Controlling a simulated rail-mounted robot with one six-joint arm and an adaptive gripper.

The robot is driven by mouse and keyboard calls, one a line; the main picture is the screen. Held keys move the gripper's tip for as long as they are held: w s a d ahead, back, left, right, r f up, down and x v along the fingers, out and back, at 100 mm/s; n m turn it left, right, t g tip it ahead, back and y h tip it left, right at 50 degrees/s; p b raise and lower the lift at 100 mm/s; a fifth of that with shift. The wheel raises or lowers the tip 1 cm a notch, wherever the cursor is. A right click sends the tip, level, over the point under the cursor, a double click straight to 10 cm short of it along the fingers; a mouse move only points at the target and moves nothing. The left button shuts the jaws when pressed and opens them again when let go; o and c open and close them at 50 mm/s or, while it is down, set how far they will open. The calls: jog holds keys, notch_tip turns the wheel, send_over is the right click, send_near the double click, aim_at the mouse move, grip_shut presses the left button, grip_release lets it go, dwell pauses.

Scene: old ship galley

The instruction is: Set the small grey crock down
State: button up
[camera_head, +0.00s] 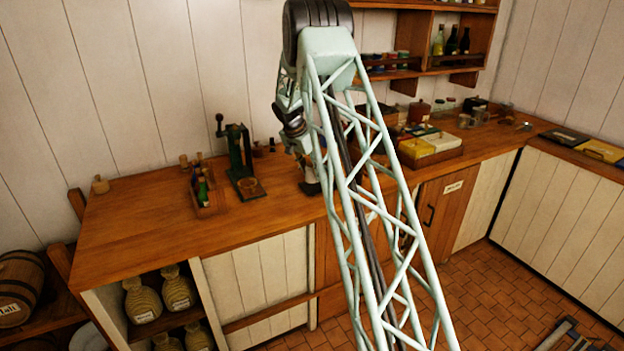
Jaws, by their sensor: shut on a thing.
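My gripper (309,178) shows only in part, behind my lattice arm, low over the wooden counter (135,235). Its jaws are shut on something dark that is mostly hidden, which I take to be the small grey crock. I cannot make out the crock's shape, or whether it touches the counter top.
Left of my gripper stand a green hand press (240,160) and a wooden bottle rack (207,197). Yellow and white boxes (430,146) stand to the right. The counter's front left is clear.

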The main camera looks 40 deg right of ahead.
aim_at(308, 167)
jog(key=shift+f, duration=1.35)
jog(key=shift+f+b, duration=0.15)
jog(key=shift+b, duration=0.15)
jog(key=o, duration=1)
jog(key=shift+o, duration=0.2)
jog(key=shift+a+r, duration=0.15)
jog(key=shift+r, duration=0.45)
jog(key=v, duration=0.9)
jog(key=shift+p, duration=0.4)
jog(key=shift+v, duration=1.05)
